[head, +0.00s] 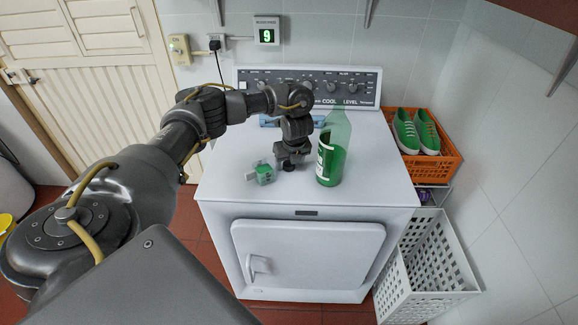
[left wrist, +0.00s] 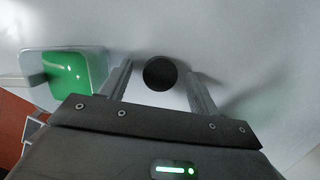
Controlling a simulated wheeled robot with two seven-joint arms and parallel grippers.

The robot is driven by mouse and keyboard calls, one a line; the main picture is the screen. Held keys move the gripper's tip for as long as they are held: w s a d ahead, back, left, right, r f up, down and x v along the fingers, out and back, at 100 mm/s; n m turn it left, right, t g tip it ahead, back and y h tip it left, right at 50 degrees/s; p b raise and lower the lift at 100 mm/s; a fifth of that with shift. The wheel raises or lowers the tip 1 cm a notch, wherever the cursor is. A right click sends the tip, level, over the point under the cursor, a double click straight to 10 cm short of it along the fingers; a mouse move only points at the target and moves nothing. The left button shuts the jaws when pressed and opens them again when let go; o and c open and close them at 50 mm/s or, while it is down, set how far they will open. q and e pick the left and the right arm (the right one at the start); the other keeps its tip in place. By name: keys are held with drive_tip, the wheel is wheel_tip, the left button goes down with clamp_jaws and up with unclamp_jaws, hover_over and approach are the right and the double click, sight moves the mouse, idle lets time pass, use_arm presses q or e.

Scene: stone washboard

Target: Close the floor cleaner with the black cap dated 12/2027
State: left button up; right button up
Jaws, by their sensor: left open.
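A tall clear bottle of green liquid with a white label (head: 333,152), apparently the floor cleaner, stands upright on the white washer top. My left gripper (head: 290,163) points down just left of the bottle, apart from it. In the left wrist view, a round black cap (left wrist: 160,73) lies on the white surface between the open fingers of the left gripper (left wrist: 161,85). Gaps show on both sides of the cap. I cannot read any date on it. In the head view the gripper hides the cap. My right gripper is not in view.
A small green-and-white object (head: 264,173) lies left of the gripper. A blue item (head: 268,121) lies behind the arm. The control panel (head: 350,86) rises at the back. An orange crate with green shoes (head: 436,160) and a white basket (head: 430,265) stand right. The front washer top is clear.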

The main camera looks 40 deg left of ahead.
sight(290, 166)
use_arm(q)
drive_tip(key=shift+c, duration=0.4)
drive_tip(key=c, duration=1)
drive_tip(key=shift+o, duration=0.2)
drive_tip(key=shift+w+r, duration=0.1)
drive_tip(key=shift+r, duration=0.3)
drive_tip(key=v, duration=0.2)
drive_tip(key=p+v, duration=0.1)
drive_tip(key=v, duration=0.1)
drive_tip(key=shift+a, duration=0.2)
drive_tip(key=s+d+r, duration=0.8)
drive_tip(key=s, duration=0.2)
drive_tip(key=shift+d+r, duration=0.25)
drive_tip(key=shift+s, duration=0.1)
